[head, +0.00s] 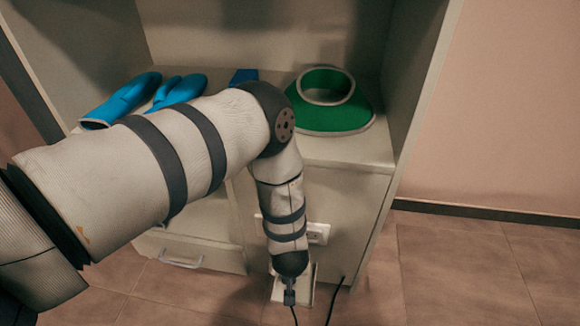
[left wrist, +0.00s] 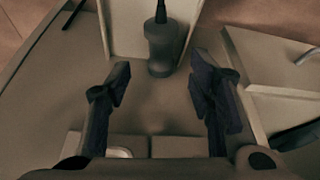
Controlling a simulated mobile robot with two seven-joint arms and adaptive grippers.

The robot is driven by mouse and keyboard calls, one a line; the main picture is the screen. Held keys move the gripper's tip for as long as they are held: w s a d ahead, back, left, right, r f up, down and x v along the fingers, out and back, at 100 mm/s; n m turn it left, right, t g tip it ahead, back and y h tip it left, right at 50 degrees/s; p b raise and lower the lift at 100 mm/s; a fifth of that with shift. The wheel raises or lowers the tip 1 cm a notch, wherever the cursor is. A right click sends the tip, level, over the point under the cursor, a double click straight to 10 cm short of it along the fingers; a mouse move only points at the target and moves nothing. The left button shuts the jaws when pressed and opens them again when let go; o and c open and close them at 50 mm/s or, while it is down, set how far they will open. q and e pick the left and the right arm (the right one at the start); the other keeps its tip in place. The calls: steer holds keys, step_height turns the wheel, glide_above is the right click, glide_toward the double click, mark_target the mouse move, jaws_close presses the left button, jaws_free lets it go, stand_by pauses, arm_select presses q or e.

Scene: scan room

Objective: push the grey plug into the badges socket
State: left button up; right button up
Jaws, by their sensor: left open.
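The grey plug (left wrist: 162,48) is a dark, rounded body with a black cord rising from its top in the left wrist view. It is at the pale panel, just beyond and between the fingertips of my left gripper (left wrist: 162,85). The fingers are spread and do not appear to touch it. In the head view my left gripper (head: 290,278) hangs low before the cabinet front, and its fingers are hard to make out. A white socket plate (head: 318,233) is on the cabinet front, partly behind my arm. No badges label is readable. My right gripper is out of view.
On the cabinet shelf (head: 345,150) lie a green collar-shaped item (head: 345,117) and blue items (head: 125,98). A pale panel (head: 306,290) is low behind my gripper. A black cable (head: 334,300) runs beside it. The tiled floor (head: 460,270) at right is clear.

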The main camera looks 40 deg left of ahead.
arm_select(q)
steer(key=b+x, duration=0.2)
steer(key=x, duration=0.3)
steer(key=shift+f+b, duration=0.15)
steer(key=shift+b, duration=0.15)
jaws_close()
